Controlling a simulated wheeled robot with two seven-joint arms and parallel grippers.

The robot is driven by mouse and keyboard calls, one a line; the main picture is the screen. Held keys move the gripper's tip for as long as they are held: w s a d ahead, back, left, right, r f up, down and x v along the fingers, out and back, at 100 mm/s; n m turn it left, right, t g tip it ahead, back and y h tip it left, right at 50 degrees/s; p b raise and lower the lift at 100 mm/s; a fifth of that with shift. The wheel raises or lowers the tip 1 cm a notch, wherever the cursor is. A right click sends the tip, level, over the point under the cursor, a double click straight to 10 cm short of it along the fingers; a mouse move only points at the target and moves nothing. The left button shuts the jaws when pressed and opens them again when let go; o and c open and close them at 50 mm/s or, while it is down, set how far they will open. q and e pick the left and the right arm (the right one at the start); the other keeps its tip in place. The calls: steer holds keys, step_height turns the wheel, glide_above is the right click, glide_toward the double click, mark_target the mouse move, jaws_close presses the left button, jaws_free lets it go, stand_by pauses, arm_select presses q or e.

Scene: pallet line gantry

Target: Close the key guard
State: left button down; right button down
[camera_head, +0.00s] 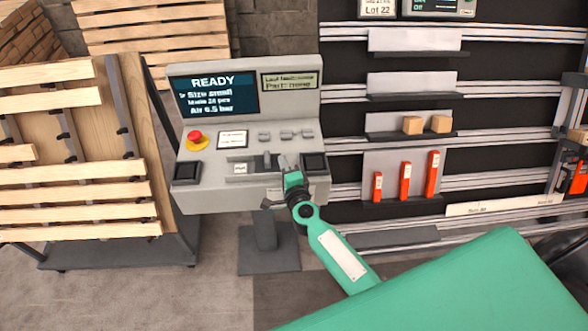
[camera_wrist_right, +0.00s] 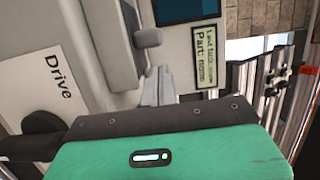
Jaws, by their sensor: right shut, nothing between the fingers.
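The grey control console (camera_head: 215,195) stands ahead of me with a lit READY screen (camera_head: 215,93). A key guard cannot be made out for certain. A small dark upright part (camera_head: 267,160) stands on the console's sloped face, right of a white label (camera_head: 240,168). My right gripper (camera_head: 283,163) is shut and empty at the console's front, just right of that part; contact cannot be told. In the right wrist view the shut fingers (camera_wrist_right: 158,84) point at the panel, close to a grey rounded knob (camera_wrist_right: 148,38). A "Drive" label (camera_wrist_right: 58,88) lies left. My left gripper is not in view.
A red emergency button (camera_head: 195,137) sits at the console's left. Dark square buttons flank the panel, one close to my right gripper (camera_head: 314,162). A wooden pallet (camera_head: 75,190) leans at left. A rack with red tools (camera_head: 405,180) and two small boxes (camera_head: 412,125) stands at right.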

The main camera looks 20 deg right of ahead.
steer(key=shift+w+a, duration=0.2)
steer(key=shift+a, duration=0.65)
steer(key=w+a, duration=0.1)
steer(key=a, duration=0.4)
steer(key=w+a, duration=0.1)
steer(key=a, duration=0.2)
steer(key=shift+w+a, duration=0.3)
steer(key=shift+a+r, duration=0.1)
